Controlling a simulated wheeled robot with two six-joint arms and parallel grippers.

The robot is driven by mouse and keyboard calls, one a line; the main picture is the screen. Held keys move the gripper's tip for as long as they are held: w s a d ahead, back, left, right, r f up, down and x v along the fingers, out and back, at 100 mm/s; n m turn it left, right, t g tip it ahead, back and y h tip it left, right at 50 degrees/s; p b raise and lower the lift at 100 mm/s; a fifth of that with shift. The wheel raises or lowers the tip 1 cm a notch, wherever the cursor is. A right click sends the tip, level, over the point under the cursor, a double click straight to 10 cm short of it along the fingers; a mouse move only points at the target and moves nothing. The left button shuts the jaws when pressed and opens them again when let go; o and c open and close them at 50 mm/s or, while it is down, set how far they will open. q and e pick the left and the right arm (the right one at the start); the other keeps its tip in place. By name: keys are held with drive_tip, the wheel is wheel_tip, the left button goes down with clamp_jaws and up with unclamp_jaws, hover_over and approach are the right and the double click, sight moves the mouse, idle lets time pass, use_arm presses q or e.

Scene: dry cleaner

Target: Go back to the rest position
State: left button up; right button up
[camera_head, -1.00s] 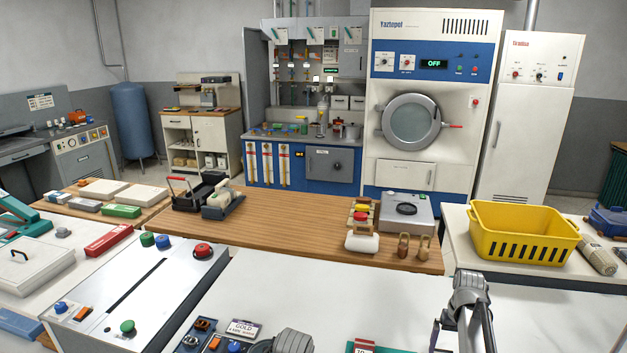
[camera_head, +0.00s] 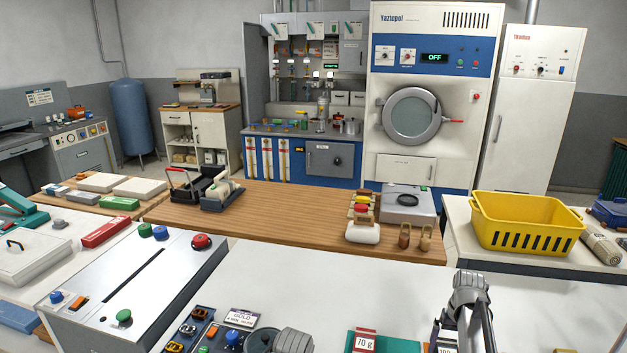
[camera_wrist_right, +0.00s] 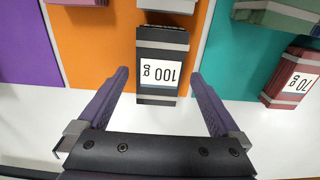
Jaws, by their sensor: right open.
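My right gripper (camera_wrist_right: 158,76) is open in the right wrist view. Its two purple fingers stand apart on either side of the lower end of a black block labelled 100 g (camera_wrist_right: 161,50), with visible gaps to both fingers. The block lies over an orange panel and a white surface. In the head view my right arm comes up at the bottom right and its fingers are not clear there. A grey link of mine shows at the bottom middle. My left gripper is not in view.
A red block labelled 70 g (camera_wrist_right: 296,78) lies at the right on a teal panel. In the head view the white bench (camera_head: 330,290) is largely bare in the middle. A control box (camera_head: 140,285), a wooden counter (camera_head: 290,215) and a yellow basket (camera_head: 525,220) stand around it.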

wheel_tip(320, 180, up, 7)
drive_tip(key=p, duration=0.6)
drive_tip(key=shift+r, duration=0.1)
drive_tip(key=shift+w+a, duration=0.1)
drive_tip(key=shift+a, duration=0.15)
drive_tip(key=shift+d, duration=0.1)
